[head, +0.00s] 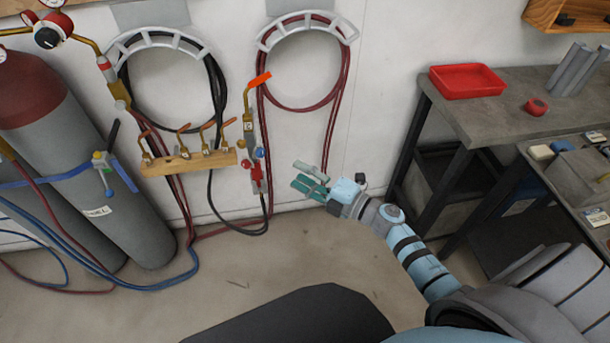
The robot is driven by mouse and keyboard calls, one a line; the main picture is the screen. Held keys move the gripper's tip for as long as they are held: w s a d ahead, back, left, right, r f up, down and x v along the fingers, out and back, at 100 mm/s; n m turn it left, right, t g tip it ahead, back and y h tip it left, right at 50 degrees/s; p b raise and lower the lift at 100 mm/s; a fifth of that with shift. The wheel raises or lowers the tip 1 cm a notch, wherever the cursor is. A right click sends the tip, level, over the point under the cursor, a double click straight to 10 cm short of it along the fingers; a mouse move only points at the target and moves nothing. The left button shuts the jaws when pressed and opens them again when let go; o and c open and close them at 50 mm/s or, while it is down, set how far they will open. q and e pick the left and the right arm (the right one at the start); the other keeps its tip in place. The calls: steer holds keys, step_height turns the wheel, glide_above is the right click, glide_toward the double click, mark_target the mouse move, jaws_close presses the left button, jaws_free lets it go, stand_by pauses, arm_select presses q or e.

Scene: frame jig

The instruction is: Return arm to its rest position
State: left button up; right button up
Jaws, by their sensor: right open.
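My right gripper (310,180) is open and empty, with its green fingers pointing left. Its light blue arm comes in from the lower right. The gripper shows in front of the lower wall, just right of the torch with the orange lever (251,125) and below the hanging red hose (346,80). It looks apart from both, though its exact depth is hard to tell. My left gripper does not show.
Gas cylinders (95,165) stand at the left with blue hoses on the floor. A wooden rack of torch nozzles (190,162) is on the wall. A grey workbench (500,115) with a red tray (467,81) stands at the right. The middle floor (290,255) is clear.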

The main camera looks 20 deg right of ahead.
steer(key=shift+s+d, duration=0.15)
steer(key=shift+s, duration=0.15)
